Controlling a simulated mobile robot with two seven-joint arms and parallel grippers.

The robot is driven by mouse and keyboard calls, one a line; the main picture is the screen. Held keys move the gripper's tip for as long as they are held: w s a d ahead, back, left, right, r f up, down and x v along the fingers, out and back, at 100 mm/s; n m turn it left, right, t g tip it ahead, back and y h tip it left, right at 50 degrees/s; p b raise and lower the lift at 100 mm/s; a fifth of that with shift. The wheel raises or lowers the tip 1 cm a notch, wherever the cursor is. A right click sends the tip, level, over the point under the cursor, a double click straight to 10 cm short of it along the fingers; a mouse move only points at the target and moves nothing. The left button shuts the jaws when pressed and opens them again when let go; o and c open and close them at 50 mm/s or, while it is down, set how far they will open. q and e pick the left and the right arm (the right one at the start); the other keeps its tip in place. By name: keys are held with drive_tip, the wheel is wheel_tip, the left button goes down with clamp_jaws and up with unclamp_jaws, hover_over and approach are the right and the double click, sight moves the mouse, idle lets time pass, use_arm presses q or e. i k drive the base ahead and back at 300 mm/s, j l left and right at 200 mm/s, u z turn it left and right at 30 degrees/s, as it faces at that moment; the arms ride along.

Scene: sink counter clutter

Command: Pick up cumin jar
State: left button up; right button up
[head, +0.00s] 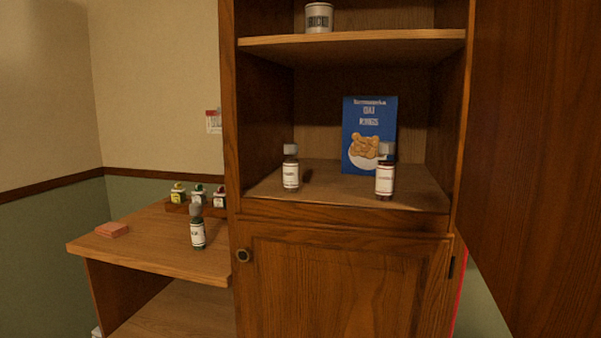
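Several small jars with grey caps and white labels are in view, and I cannot read for sure which one is the cumin jar. One jar (291,169) stands upright at the left of the cabinet's middle shelf. A jar with dark red contents (385,174) stands upright at the right of that shelf, in front of a blue box. A jar with dark green contents (198,229) stands on the wooden counter to the left. Neither of my grippers is in view.
The blue box (368,134) stands behind the red jar. A white canister (319,17) is on the upper shelf (350,41). A rack of small bottles (177,206) and a pink block (112,230) sit on the counter (150,244). A large wooden panel (540,150) fills the right side.

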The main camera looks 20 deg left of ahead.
sight(291, 160)
drive_tip(key=i+j+z, duration=0.1)
drive_tip(key=j, duration=0.3)
drive_tip(key=i+j+z, duration=0.1)
drive_tip(key=j, duration=0.3)
drive_tip(key=i+j, duration=0.1)
drive_tip(key=j, duration=0.35)
drive_tip(key=i+j+z, duration=0.15)
drive_tip(key=j, duration=0.25)
